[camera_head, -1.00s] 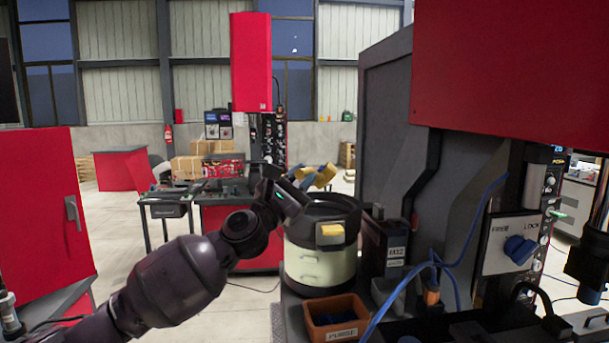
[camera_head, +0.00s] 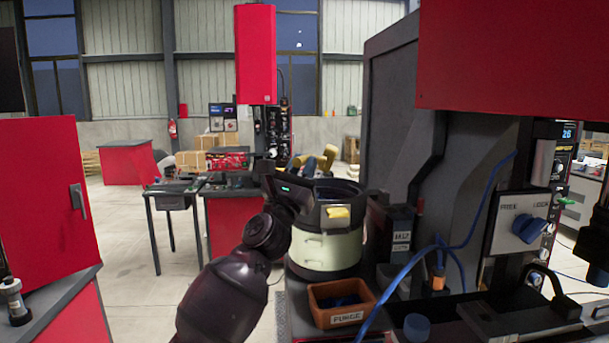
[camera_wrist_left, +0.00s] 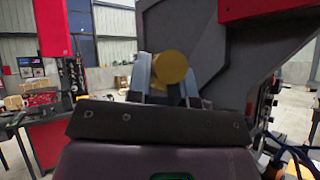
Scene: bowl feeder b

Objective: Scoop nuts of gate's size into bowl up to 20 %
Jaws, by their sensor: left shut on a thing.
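The bowl feeder (camera_head: 328,248) is a cream drum with a dark rim and a yellow tab at its front. My left gripper (camera_head: 318,166) is at the feeder's upper back left, shut on a yellow scoop (camera_head: 326,156). In the left wrist view, the scoop's round yellow end (camera_wrist_left: 170,67) sits between the two grey fingers (camera_wrist_left: 168,80). The inside of the feeder, any nuts and the scoop's contents are hidden from this angle. My right gripper is not in view.
An orange-brown bin labelled PURGE (camera_head: 340,317) stands in front of the feeder. A panel with a blue FREE/LOCK knob (camera_head: 529,230) is at the right, with blue cables before it. A tall grey housing (camera_head: 385,110) rises behind the feeder. A red cabinet (camera_head: 45,205) stands at the left.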

